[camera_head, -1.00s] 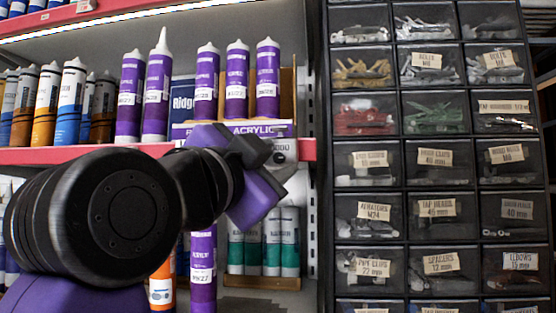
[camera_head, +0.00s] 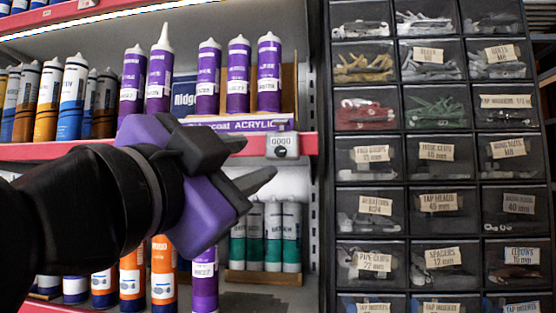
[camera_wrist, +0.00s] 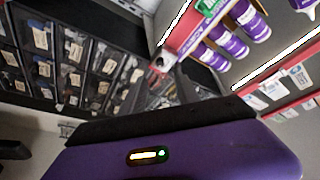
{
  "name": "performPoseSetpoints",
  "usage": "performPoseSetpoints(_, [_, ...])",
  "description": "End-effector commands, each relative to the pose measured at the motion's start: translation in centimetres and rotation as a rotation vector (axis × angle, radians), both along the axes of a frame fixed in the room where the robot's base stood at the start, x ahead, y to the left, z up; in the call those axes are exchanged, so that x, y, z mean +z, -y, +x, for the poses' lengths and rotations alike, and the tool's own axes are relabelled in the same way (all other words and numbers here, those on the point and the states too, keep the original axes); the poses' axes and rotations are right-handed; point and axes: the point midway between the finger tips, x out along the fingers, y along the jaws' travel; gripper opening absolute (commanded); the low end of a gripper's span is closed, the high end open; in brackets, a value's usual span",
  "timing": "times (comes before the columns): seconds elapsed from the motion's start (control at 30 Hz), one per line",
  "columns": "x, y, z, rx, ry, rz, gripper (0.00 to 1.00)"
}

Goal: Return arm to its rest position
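My gripper (camera_head: 256,162) is in front of the shelves in the head view, pointing right. Its two dark fingers stand apart with a gap between them, and nothing shows in the gap. My black arm comes in from the left edge and hides part of the lower shelf. In the wrist view the purple gripper body fills the bottom, and its dark fingers reach up toward the middle.
Green-and-white tubes (camera_head: 273,235) stand below. A drawer cabinet (camera_head: 438,175) with labelled bins stands right.

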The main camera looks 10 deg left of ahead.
Motion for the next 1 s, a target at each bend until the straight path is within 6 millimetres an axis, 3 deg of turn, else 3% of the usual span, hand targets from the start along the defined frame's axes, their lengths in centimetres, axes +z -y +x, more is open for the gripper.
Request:
performPoseSetpoints(0.5, [0.1, 0.0, 0.0, -0.004, -0.002, -0.021, 0.37])
performPoseSetpoints(0.73, [4.2, -2.4, -1.2, 0.073, 0.140, -0.188, 0.37])
performPoseSetpoints(0.87, [3.2, -5.0, -1.7, 0.139, 0.231, -0.327, 0.37])
performPoseSetpoints(1.0, [0.7, -6.6, -1.7, 0.179, 0.291, -0.446, 0.37])
